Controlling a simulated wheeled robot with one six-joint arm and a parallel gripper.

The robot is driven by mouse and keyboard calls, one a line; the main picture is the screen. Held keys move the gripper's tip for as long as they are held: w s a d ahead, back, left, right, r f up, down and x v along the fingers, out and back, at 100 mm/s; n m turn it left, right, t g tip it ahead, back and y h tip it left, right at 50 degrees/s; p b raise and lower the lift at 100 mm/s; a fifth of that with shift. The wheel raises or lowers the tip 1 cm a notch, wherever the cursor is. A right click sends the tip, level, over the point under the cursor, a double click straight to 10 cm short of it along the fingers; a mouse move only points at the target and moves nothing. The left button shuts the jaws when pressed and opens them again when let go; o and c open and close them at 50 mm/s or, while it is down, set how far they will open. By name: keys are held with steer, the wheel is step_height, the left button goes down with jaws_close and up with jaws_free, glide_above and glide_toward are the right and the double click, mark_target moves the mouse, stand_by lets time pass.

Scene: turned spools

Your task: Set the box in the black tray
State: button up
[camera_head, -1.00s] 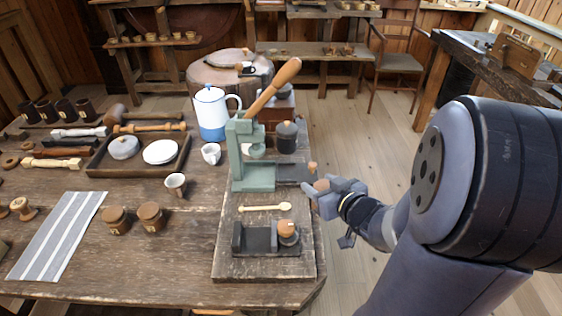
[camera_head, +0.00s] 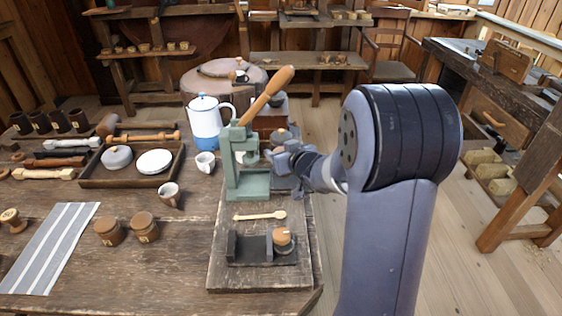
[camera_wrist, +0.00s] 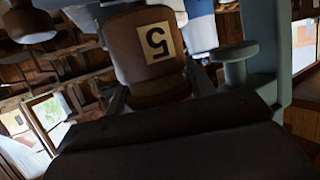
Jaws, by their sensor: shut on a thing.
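The box is a brown round one with a pale label marked 5 (camera_wrist: 150,50). It sits between the grey fingers of my gripper in the wrist view, upside down in that picture. My gripper (camera_head: 277,155) is shut on it, close to the right side of the green press (camera_head: 247,175). In the head view my fingers and the press partly hide that spot. A black tray-like holder (camera_head: 250,250) lies on the front of the wooden board. Its left part is empty; a wooden-topped round piece (camera_head: 282,238) stands at its right.
A pale spoon (camera_head: 259,216) lies between holder and press. Two lidded wooden pots (camera_head: 145,228) stand left of the board (camera_head: 217,270). A white-blue pot (camera_head: 206,125) and white cup (camera_head: 205,161) stand left of the press. The long press lever (camera_head: 268,93) rises beside my gripper.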

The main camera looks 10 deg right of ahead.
step_height(320, 180, down, 4)
steer(key=shift+r+b, duration=0.25)
steer(key=shift+b, duration=0.15)
steer(key=shift+s, duration=0.1)
steer(key=shift+f, duration=0.1)
steer(key=o, duration=1)
steer(key=shift+r, duration=0.2)
steer(key=p+v, duration=0.1)
steer(key=v, duration=1.1)
steer(key=shift+p, duration=0.4)
